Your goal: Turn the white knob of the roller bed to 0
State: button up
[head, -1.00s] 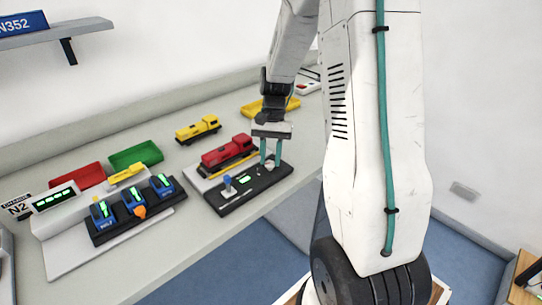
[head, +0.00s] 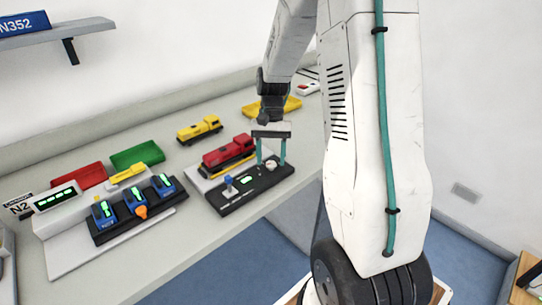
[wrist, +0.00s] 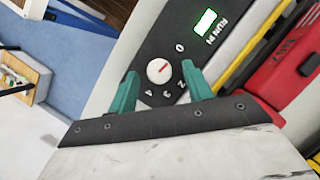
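The white knob (wrist: 159,70) sits on the black panel of the roller bed (wrist: 150,40) and carries a red pointer line. The line points up and right, roughly toward the printed 0 (wrist: 180,47); I cannot tell if it is exactly on it. Below are the marks 2, 3 and 4; a finger hides part of the dial. In the head view the knob (head: 271,164) is at the panel's right end. My gripper (head: 271,162) is open, its two teal fingers on either side of the knob with clear gaps.
A red toy truck (head: 228,154) stands just behind the panel, with a blue lever (head: 229,184) at its left end. A yellow truck (head: 199,129) and trays stand behind.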

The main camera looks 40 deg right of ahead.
aim_at(274, 162)
jog(key=v, duration=0.7)
jog(key=shift+r, duration=0.35)
jog(key=shift+w+d, duration=0.1)
jog(key=shift+w, duration=0.05)
jog(key=s, duration=0.1)
jog(key=s+a+n, duration=0.1)
jog(key=s, duration=0.1)
jog(key=shift+a+f, duration=0.1)
jog(key=shift+a, duration=0.1)
jog(key=s+a+r+n+t+h, duration=0.1)
jog(key=s+a+r, duration=0.4)
jog(key=s, duration=0.5)
jog(key=s+a+r+n+t+h, duration=0.2)
jog(key=s+a+r+n, duration=0.3)
jog(key=s+a, duration=0.5)
jog(key=shift+a+r+n+t, duration=0.2)
jog(key=shift+a+n+t, duration=0.1)
jog(key=shift+n+t, duration=0.45)
jog(key=shift+s, duration=0.1)
